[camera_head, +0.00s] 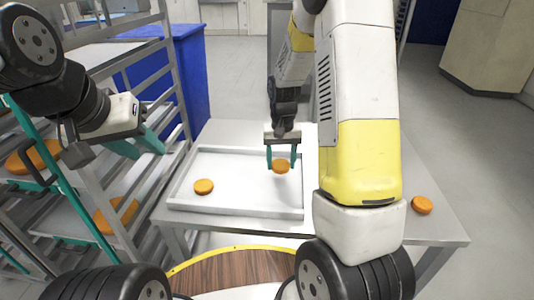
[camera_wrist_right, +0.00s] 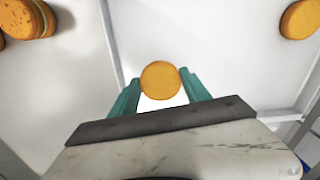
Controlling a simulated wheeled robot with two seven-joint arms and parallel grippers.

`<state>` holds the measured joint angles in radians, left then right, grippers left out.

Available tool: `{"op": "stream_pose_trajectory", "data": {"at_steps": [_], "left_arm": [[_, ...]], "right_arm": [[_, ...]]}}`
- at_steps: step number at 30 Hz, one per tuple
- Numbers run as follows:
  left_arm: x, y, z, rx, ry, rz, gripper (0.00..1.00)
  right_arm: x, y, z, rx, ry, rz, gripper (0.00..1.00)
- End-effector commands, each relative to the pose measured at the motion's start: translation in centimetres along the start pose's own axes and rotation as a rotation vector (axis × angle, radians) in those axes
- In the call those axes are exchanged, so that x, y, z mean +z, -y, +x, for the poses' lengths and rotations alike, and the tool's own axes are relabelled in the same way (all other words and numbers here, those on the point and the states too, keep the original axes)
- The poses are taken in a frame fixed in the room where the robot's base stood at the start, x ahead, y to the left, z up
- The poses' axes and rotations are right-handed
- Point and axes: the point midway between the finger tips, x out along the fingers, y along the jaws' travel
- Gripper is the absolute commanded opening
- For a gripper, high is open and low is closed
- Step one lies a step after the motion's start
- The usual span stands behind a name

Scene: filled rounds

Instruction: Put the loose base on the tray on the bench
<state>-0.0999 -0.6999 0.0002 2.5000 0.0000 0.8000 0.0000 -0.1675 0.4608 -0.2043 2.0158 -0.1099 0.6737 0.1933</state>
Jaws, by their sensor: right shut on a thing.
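The white tray (camera_head: 240,151) lies on the bench (camera_head: 440,232). One orange-brown round base (camera_head: 204,186) rests in its left part. My right gripper (camera_head: 281,158) is shut on another round base (camera_head: 281,167), held over the right part of the tray; this base also shows between the teal fingers in the right wrist view (camera_wrist_right: 160,80). My left gripper (camera_head: 137,144) is open and empty, left of the tray.
A metal rack (camera_head: 155,112) with larger orange rounds (camera_head: 117,215) on its shelves stands at the left, close to my left arm. A blue cabinet (camera_head: 192,80) is behind it. My right arm hides part of the bench. The tray's middle is clear.

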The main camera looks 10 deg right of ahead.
Motion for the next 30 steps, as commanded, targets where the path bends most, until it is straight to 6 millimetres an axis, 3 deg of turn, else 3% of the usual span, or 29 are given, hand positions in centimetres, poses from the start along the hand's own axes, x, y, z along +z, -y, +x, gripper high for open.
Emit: {"op": "stream_pose_trajectory", "data": {"at_steps": [3, 10, 17, 28, 29, 30], "left_arm": [[0.0, 0.0, 0.0, 0.000, 0.000, 0.000, 0.36], [0.0, 0.0, 0.0, 0.000, 0.000, 0.000, 0.36], [0.0, 0.0, 0.0, 0.000, 0.000, 0.000, 0.36], [0.0, 0.0, 0.0, 0.000, 0.000, 0.000, 0.36], [0.0, 0.0, 0.0, 0.000, 0.000, 0.000, 0.36], [0.0, 0.0, 0.0, 0.000, 0.000, 0.000, 0.36]], "right_arm": [[-1.8, 0.5, 0.2, 0.000, 0.000, -0.001, 0.37], [-3.4, 0.9, 0.4, 0.000, 0.000, -0.001, 0.37], [-3.3, 0.8, 3.7, 0.000, 0.002, -0.001, 0.37], [-3.3, 0.8, 4.2, 0.000, 0.001, -0.001, 0.37], [-3.4, 0.8, 4.1, 0.000, 0.000, -0.001, 0.59], [-3.4, 0.8, 4.1, 0.000, 0.000, -0.001, 0.67]]}}
